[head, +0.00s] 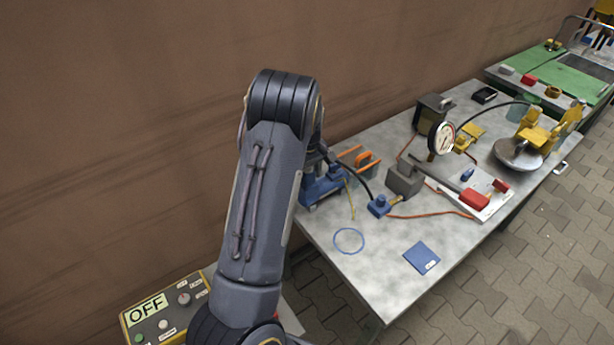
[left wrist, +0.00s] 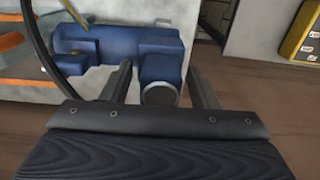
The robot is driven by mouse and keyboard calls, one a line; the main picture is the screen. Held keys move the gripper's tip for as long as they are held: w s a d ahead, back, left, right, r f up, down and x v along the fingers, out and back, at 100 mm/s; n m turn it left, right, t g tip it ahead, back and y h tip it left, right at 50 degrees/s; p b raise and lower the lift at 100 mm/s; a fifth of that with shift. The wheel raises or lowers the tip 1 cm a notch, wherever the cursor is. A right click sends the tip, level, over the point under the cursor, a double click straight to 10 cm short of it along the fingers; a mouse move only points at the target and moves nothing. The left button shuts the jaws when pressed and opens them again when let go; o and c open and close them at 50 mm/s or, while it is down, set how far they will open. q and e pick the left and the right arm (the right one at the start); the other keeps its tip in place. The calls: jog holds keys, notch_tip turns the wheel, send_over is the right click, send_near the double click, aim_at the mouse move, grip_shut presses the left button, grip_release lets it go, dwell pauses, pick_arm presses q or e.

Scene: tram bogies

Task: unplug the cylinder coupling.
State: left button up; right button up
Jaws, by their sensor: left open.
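A blue cylinder unit (head: 322,190) stands at the table's near left corner, partly hidden by my left arm. It also shows in the left wrist view (left wrist: 105,42). A black hose (head: 358,180) runs from its top to a small blue block (head: 378,206) on the table. In the left wrist view, my left gripper (left wrist: 158,70) is open, its fingers on either side of a blue part with a dark round end (left wrist: 160,94). Whether this part is the coupling, or the fingers touch it, I cannot tell. My right gripper is out of view.
The grey table (head: 375,270) holds a blue ring (head: 348,241), a blue card (head: 421,258), a grey block (head: 404,180), a gauge (head: 441,138) and a white tray (head: 490,207). A control box (head: 165,311) reading OFF stands at lower left. The wall is close behind.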

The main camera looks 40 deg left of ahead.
aim_at(308, 170)
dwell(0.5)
pick_arm(q)
grip_shut()
jog(key=shift+r, duration=0.15)
jog(key=shift+r+p, duration=2.25)
jog(key=shift+r, duration=0.65)
